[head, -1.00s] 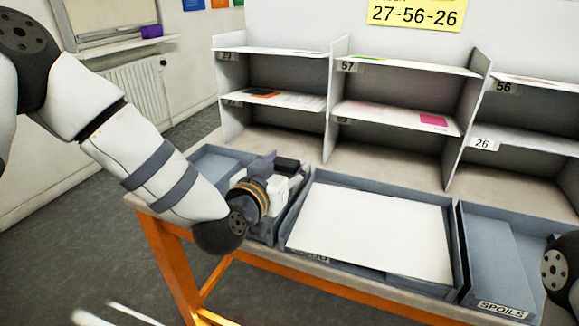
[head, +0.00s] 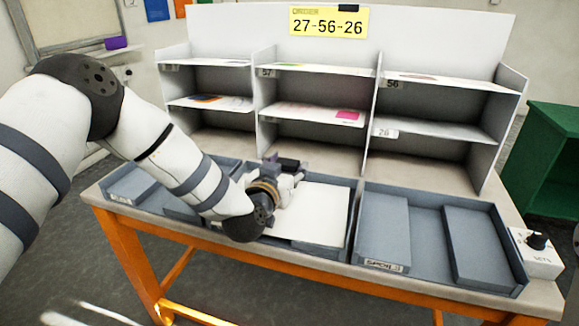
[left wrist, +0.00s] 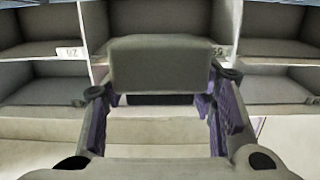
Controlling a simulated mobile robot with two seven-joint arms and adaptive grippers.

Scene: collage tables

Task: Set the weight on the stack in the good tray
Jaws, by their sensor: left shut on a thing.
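My left gripper (head: 284,180) is shut on the weight (head: 288,163), a dark block, and holds it over the back left part of the middle tray (head: 351,222). In the left wrist view the weight (left wrist: 160,63) shows as a broad dark grey block between the purple-padded fingers of the gripper (left wrist: 164,105). A white paper stack (head: 315,212) lies in the middle tray below. My arm hides that tray's front label and the left of the stack. I cannot tell the weight's exact height above the paper. My right gripper is out of view.
A tray labelled SPOILS (head: 428,262) stands to the right, with a dial box (head: 537,254) beyond it. Another grey tray (head: 130,184) is at the left. A shelf unit (head: 370,124) holding a few sheets rises behind the trays.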

